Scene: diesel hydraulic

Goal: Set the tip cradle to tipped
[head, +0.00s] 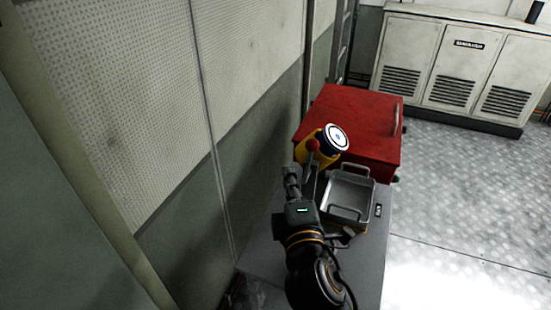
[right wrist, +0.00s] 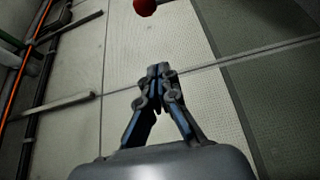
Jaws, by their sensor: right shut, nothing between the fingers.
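The tip cradle holds a yellow canister (head: 328,152) with a dark blue and white round end, in the head view beyond my right gripper. I cannot tell for sure how far it is tilted. A lever with a red knob (head: 313,145) stands at its near side; the knob also shows at the top of the right wrist view (right wrist: 145,7). A grey metal tray (head: 371,195) with handles sits to the right. My right gripper (head: 291,172) is shut and empty, left of the lever and apart from the knob; its fingertips meet in the right wrist view (right wrist: 158,71). My left gripper is out of view.
The grey bench (head: 372,265) carries the cradle and tray. A red cabinet (head: 350,110) stands behind it. A panelled wall (head: 170,90) runs close along the left. White cabinets (head: 450,60) stand at the back; the floor (head: 450,180) to the right is clear.

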